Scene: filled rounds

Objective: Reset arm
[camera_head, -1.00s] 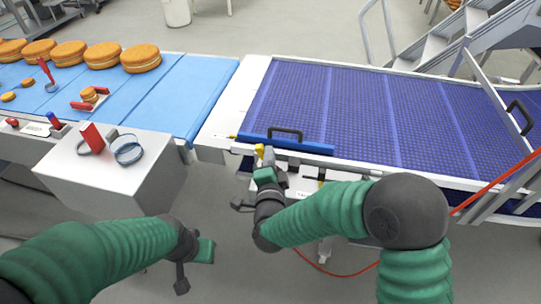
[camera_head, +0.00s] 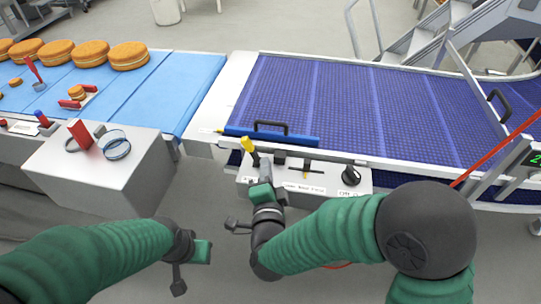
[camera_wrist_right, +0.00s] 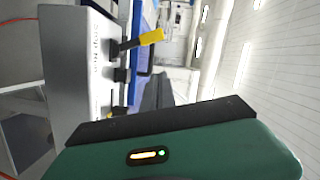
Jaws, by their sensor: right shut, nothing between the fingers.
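My right gripper (camera_head: 264,172) is shut and empty in front of the grey control box, just below and right of a yellow-handled lever (camera_head: 250,150). The lever sticks up from the box's left end. In the right wrist view the yellow lever (camera_wrist_right: 142,42) stands clear of the green and black gripper body (camera_wrist_right: 165,125); the fingertips are hard to make out. My left gripper (camera_head: 202,252) hangs low at the left over bare floor, apart from everything; its jaw opening cannot be made out.
The control box (camera_head: 308,189) hangs at the front of a blue mesh conveyor (camera_head: 345,105) and has a black knob (camera_head: 350,176). A blue bar (camera_head: 285,137) with a black handle lies along the conveyor's front-left edge. A grey block (camera_head: 115,175) stands left; cakes sit on the blue belt (camera_head: 190,85).

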